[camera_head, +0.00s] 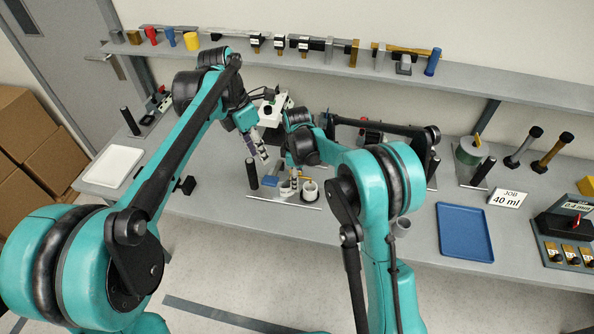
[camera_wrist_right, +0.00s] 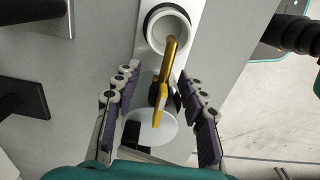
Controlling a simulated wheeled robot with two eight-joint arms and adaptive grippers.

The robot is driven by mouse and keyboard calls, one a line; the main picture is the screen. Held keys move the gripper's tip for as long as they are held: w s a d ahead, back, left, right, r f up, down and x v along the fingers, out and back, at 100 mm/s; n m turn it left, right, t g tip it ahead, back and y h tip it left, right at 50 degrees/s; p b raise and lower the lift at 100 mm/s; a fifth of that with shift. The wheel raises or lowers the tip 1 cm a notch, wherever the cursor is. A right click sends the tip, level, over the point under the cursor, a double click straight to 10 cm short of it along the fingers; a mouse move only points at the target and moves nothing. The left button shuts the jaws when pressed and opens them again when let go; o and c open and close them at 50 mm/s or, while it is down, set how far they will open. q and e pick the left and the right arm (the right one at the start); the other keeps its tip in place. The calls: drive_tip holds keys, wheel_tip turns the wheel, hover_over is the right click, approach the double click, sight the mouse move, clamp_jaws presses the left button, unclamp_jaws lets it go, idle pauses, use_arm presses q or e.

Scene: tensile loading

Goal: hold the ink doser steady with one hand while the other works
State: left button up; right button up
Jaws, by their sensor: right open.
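I take the ink doser to be the small bench unit with a round white cup (camera_head: 310,188) on a pale base; which part is which is not certain. In the right wrist view it shows as a white cup (camera_wrist_right: 170,32) with a dark rim, a curved brass piece (camera_wrist_right: 170,58) with a yellow end, and a pale disc (camera_wrist_right: 150,132). My right gripper (camera_wrist_right: 158,78) is open, its fingers on either side of the brass piece, with gaps both sides. My left gripper (camera_head: 260,150) hangs above the bench, left of the unit; its finger opening is too small to judge.
A black post (camera_head: 251,173) stands left of the unit. A white machine (camera_head: 273,110) is behind the arms. A white tray (camera_head: 113,165) lies left, a blue tray (camera_head: 465,233) right beside a "JOB 40 ml" card (camera_head: 508,199). A shelf (camera_head: 330,62) runs along the wall.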

drive_tip(key=shift+f, duration=0.7)
clamp_jaws()
